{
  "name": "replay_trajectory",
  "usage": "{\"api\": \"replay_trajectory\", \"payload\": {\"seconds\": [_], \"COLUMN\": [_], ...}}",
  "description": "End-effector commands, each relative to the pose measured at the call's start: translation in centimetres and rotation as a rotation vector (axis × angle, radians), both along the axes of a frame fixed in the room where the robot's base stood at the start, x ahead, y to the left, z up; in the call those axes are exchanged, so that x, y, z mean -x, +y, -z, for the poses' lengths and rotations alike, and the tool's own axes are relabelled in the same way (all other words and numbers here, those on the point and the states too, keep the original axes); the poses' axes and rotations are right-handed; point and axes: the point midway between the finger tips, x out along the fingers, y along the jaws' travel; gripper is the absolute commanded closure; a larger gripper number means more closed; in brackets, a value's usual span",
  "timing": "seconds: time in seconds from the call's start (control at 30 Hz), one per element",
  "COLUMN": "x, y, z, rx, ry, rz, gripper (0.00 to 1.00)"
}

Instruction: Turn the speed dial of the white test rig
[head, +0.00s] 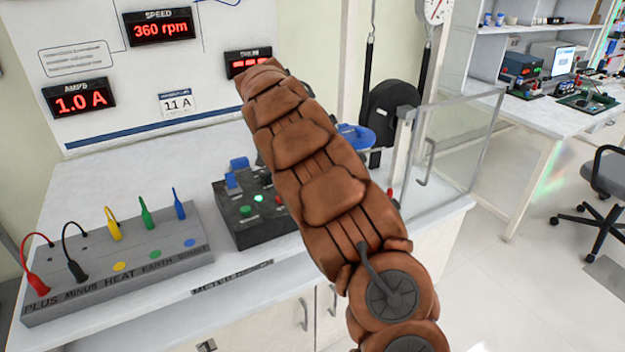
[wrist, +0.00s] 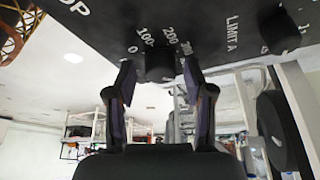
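In the wrist view, a dark round dial (wrist: 160,68) sits on a black panel (wrist: 105,35), with white marks 0, 100, 200 and 300 around it. My gripper (wrist: 159,76) is open, with one fingertip on each side of the dial and gaps visible between. In the head view, my brown padded arm hides my gripper and the dial. A black control box (head: 238,228) with a lit green button (head: 258,199) and blue parts shows left of the arm. The speed display (head: 161,29) reads 360 rpm on the white upright board (head: 110,125).
The amps display (head: 79,98) reads 1.0 A. A grey terminal block (head: 115,285) with several coloured plugs stands on the white bench at the left. A clear screen (head: 455,140) stands right of the arm. Another knob (wrist: 280,32) is at the right of the wrist view.

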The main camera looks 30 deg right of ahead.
Motion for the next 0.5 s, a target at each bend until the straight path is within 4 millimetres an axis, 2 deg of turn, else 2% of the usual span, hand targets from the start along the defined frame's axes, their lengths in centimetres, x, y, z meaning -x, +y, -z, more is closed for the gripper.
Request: {"api": "replay_trajectory", "payload": {"seconds": [0.33, 0.5], "x": [-0.1, -0.4], "y": [0.1, 0.5], "z": [-0.2, -1.2], "rx": [0.000, 0.000], "ry": [-0.003, -0.004], "rz": [-0.002, -0.004], "gripper": [0.42, 0.42]}}
